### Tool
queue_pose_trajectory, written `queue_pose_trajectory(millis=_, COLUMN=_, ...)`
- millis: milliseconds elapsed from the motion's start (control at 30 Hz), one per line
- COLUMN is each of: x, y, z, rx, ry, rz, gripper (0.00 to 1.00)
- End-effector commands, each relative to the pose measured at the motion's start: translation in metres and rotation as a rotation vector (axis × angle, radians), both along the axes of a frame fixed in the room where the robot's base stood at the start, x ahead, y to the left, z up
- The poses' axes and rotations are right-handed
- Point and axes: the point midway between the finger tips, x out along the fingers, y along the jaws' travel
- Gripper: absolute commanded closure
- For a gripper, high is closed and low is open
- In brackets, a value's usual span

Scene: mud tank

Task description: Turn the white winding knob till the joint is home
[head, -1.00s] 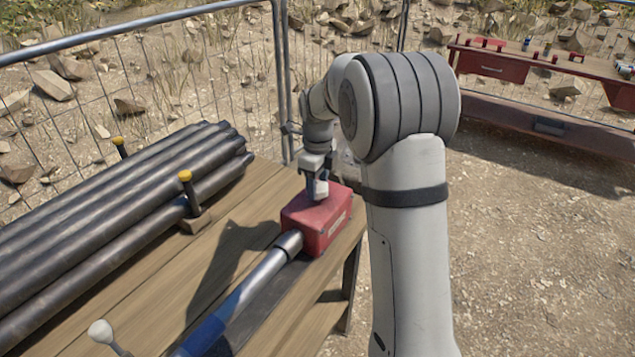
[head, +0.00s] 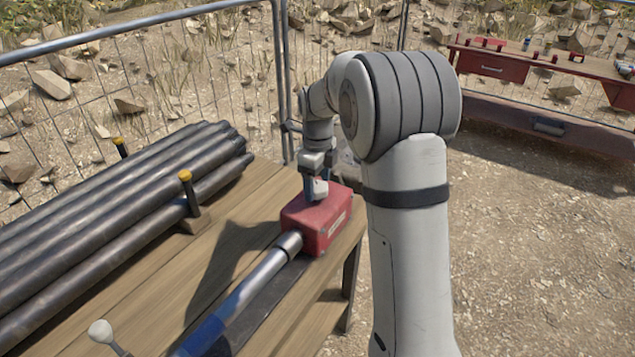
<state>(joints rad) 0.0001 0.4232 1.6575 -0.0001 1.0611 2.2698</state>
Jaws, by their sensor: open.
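A red box (head: 332,222) sits at the right end of the wooden bench, and a steel rod (head: 264,268) with a blue length (head: 215,328) runs into the collar on its near face. My gripper (head: 316,194) points down at the top of the red box with its jaws open. A pale piece shows at the jaws; at this size I cannot tell whether it is the white winding knob or a fingertip. A white ball on a thin stem (head: 100,331) stands at the lower left, apart from my gripper. The inside of the joint is hidden.
Dark steel pipes (head: 110,195) lie stacked on the left of the bench (head: 235,208), held by yellow-topped posts (head: 187,190). A mesh fence (head: 200,70) runs behind. A second bench with red items (head: 540,62) stands far right, across open gravel.

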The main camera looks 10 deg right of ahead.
Motion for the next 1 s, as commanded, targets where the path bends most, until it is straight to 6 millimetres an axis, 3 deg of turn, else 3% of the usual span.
queue_pose_trajectory(millis=300, x=0.001, y=0.0, z=0.053, rx=0.0, ry=-0.004, rz=0.0, gripper=0.29)
queue_pose_trajectory(millis=433, x=0.001, y=0.0, z=0.067, rx=0.0, ry=-0.003, rz=0.0, gripper=0.29)
queue_pose_trajectory(millis=1000, x=-0.002, y=0.0, z=0.074, rx=0.0, ry=-0.003, rz=0.013, gripper=0.3)
